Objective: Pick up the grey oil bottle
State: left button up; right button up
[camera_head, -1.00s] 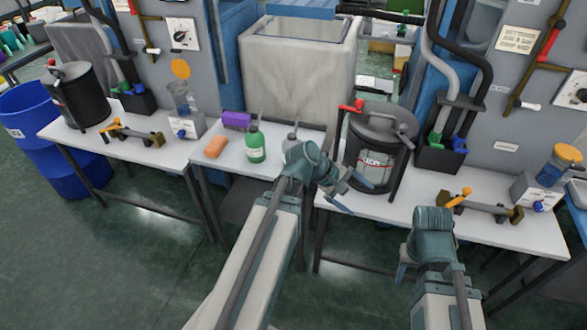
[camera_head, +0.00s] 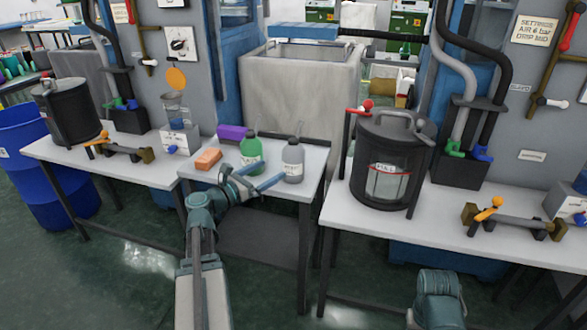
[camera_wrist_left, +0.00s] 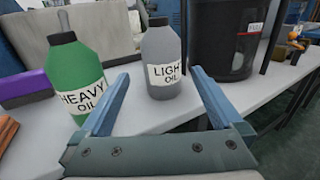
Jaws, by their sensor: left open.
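The grey oil bottle (camera_head: 293,160) stands upright near the right end of the small middle table. In the left wrist view the grey bottle (camera_wrist_left: 161,62) carries a "LIGHT OIL" label. A green bottle (camera_head: 251,152), labelled "HEAVY OIL" in the left wrist view (camera_wrist_left: 72,72), stands to its left. My left gripper (camera_head: 268,176) is open and empty at the table's front edge. Its fingers point toward the bottles, and in the left wrist view the grey bottle stands beyond and between the fingertips (camera_wrist_left: 155,92). My right arm shows at the bottom right, but its fingers are out of frame.
An orange block (camera_head: 208,159) and a purple block (camera_head: 232,132) lie left of the green bottle. The right table (camera_head: 450,228) holds a dark lidded pot (camera_head: 388,160). A big grey tub (camera_head: 295,90) stands behind the middle table.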

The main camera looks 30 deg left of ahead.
aim_at(300, 153)
pick_arm(q)
jog(key=x, duration=1.4)
jog(key=shift+s+d, duration=0.1)
jog(key=shift+d, duration=0.1)
jog(key=c, duration=1.4)
